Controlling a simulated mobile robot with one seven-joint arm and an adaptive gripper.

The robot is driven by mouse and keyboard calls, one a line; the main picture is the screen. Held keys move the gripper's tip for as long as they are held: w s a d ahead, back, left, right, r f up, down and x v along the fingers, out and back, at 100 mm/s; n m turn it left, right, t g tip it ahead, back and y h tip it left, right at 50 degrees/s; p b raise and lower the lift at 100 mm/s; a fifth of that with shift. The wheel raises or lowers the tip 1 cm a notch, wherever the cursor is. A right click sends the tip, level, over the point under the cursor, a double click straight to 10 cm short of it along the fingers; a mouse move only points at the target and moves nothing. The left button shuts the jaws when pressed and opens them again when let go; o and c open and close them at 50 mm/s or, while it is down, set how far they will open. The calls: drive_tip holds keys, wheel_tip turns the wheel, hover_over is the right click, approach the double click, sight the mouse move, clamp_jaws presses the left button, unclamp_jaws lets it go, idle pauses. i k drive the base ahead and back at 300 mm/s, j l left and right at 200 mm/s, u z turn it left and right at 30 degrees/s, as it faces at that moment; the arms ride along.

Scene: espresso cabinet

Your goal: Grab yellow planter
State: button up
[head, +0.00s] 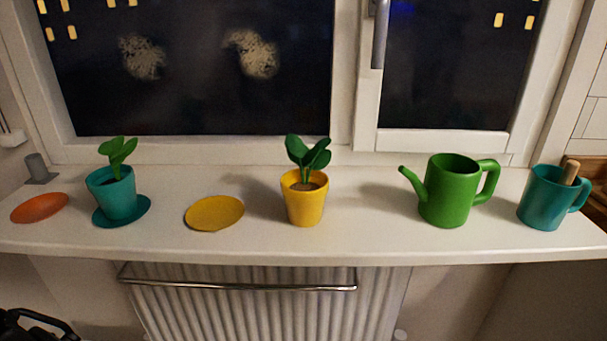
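The yellow planter (305,207) stands upright on the white windowsill, near the middle of the head view. A green leafy plant (308,156) grows from the soil in it. A flat yellow saucer (214,213) lies to its left, apart from it. My gripper cannot be made out for certain; a dark shape at the lower left corner may be part of my arm.
A teal planter stands on a teal saucer (137,216) at the left, beside an orange saucer (39,207). A green watering can (449,192) and a teal mug (545,199) stand at the right. Below the sill are a metal rail (240,287) and a radiator (260,316). The window is behind.

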sight(305, 182)
drive_tip(key=k+z, duration=0.15)
drive_tip(key=z, duration=0.2)
drive_tip(key=k+l+z, duration=0.1)
drive_tip(key=z, duration=0.25)
drive_tip(key=k+l+z, duration=0.1)
drive_tip(key=k+z, duration=0.25)
drive_tip(key=i, duration=0.1)
